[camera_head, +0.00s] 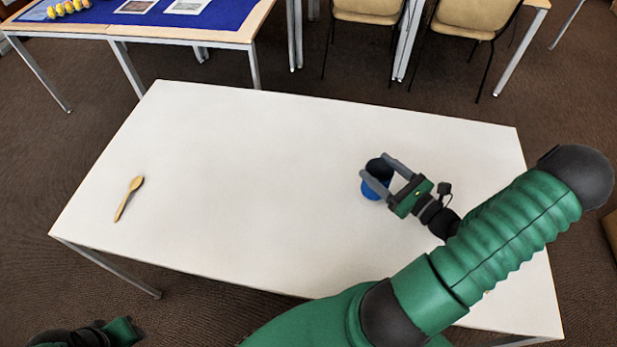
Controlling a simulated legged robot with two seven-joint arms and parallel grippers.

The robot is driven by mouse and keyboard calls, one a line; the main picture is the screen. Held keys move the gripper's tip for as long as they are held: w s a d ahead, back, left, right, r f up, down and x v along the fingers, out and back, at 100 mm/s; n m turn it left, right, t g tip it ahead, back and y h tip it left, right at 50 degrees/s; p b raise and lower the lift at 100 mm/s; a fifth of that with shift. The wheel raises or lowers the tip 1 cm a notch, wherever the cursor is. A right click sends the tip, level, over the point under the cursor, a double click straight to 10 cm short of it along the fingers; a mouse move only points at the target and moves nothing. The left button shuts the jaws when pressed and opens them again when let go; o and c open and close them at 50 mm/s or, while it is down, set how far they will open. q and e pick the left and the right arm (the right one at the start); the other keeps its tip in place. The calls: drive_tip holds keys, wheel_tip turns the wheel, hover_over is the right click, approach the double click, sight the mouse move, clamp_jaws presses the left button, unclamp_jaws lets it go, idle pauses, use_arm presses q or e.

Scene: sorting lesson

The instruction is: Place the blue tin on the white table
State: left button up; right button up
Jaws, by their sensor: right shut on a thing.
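The blue tin (370,190) is round, with a dark open top, and shows over the right part of the white table (240,170). My right gripper (376,166) is shut on the tin, with one grey finger on each side of it. The fingers hide part of the tin. I cannot tell whether its bottom touches the table or is slightly above it. Part of my left arm's end (120,331) shows at the bottom left corner, off the table; its fingers are not visible.
A wooden spoon (129,198) lies on the left part of the table. The middle of the table is clear. Behind stand another table with a blue cloth (110,12), and two tan chairs (477,14). My right arm covers the front right of the table.

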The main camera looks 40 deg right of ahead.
drive_tip(key=w+a+f+b, duration=0.1)
drive_tip(key=w, duration=0.4)
drive_tip(key=w+f, duration=0.2)
drive_tip(key=w, duration=0.3)
drive_tip(key=w+a+f+b, duration=0.1)
drive_tip(key=w+f, duration=0.1)
drive_tip(key=w, duration=0.3)
drive_tip(key=shift+w+a+b, duration=0.2)
drive_tip(key=shift+a+b, duration=0.15)
drive_tip(key=shift+r, duration=0.1)
drive_tip(key=o, duration=1.8)
drive_tip(key=shift+r, duration=0.1)
drive_tip(key=s+p, duration=0.1)
drive_tip(key=s, duration=1.1)
drive_tip(key=shift+s, duration=0.1)
